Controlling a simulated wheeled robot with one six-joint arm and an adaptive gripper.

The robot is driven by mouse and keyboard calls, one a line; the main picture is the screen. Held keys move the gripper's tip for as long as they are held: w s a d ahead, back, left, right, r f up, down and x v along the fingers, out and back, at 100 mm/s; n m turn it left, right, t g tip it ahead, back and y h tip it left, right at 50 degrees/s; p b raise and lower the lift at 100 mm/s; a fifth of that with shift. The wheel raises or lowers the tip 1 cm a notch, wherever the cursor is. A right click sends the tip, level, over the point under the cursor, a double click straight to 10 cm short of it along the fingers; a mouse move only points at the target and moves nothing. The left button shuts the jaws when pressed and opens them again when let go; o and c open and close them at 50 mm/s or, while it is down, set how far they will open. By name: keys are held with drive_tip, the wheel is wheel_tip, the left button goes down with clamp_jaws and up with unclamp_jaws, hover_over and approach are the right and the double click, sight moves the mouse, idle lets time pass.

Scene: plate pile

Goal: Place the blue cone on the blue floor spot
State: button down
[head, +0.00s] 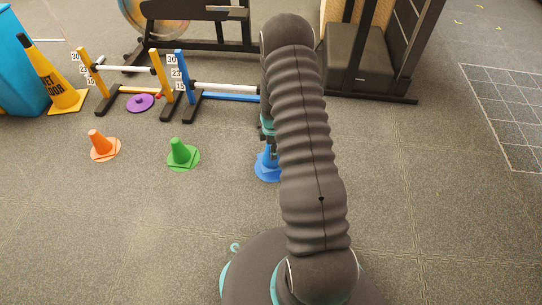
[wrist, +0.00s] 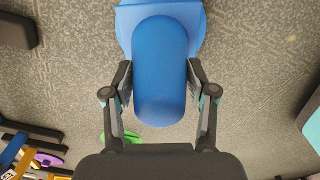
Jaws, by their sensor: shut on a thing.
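The blue cone (wrist: 160,75) is between the two fingers of my gripper (wrist: 159,88) in the wrist view, and the fingers are shut on its sides. The cone's square base lies over the round blue floor spot (wrist: 124,42); I cannot tell whether it touches it. In the head view the blue cone (head: 267,158) stands roughly upright over the blue spot (head: 267,176), partly hidden by my arm. My gripper (head: 268,138) is mostly hidden there too.
A green cone (head: 181,152) and an orange cone (head: 100,143) stand on matching spots to the left. Hurdles (head: 225,97), a purple disc (head: 140,103) and a yellow wet-floor cone (head: 55,80) are behind.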

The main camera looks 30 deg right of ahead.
drive_tip(key=shift+f+b, duration=0.3)
drive_tip(key=shift+f, duration=1.65)
drive_tip(key=shift+f, duration=0.15)
drive_tip(key=shift+c, duration=1.7)
unclamp_jaws()
